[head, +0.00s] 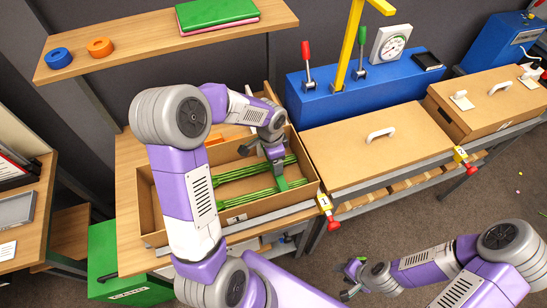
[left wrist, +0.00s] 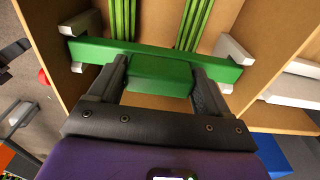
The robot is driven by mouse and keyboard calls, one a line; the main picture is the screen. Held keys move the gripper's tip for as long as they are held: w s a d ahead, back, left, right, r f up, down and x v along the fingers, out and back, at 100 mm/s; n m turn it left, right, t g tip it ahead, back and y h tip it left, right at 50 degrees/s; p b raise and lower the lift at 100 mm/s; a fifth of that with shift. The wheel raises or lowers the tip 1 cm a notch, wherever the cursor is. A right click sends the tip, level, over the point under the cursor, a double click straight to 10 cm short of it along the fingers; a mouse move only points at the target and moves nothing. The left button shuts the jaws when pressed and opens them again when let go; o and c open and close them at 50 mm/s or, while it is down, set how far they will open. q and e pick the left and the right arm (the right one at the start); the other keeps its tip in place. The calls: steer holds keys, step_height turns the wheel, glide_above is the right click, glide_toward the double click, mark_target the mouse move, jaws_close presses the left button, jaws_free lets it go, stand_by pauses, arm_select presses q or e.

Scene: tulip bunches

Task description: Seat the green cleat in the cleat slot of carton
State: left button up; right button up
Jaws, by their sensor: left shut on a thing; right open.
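The open carton (head: 160,222) stands on the bench in the head view, with green tulip stems (head: 232,190) lying in it. My left gripper (head: 277,172) reaches down into it. In the left wrist view my left gripper (left wrist: 158,72) is shut on the raised middle block of the green cleat (left wrist: 110,52). The cleat lies across the stems, its ends between pale brackets (left wrist: 235,48) on the carton's side walls. How deep it sits in them I cannot tell. The cleat also shows in the head view (head: 281,184). My right gripper (head: 352,279) is open and empty, in front of the bench.
Closed cartons (head: 350,150) with white handles stand to the right. A blue machine (head: 340,88) with levers and a gauge is behind them. A shelf (head: 160,42) hangs above the carton. A green box (head: 105,262) is at lower left.

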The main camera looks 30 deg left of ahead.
arm_select(q)
steer(key=shift+f+b, duration=0.45)
steer(key=shift+f, duration=0.15)
steer(key=o, duration=1.1)
steer(key=shift+r, duration=0.1)
step_height(320, 180, up, 8)
steer(key=shift+s+a+f+p, duration=0.15)
steer(key=shift+f+p, duration=0.1)
steer(key=shift+p, duration=0.35)
steer(key=shift+f, duration=0.1)
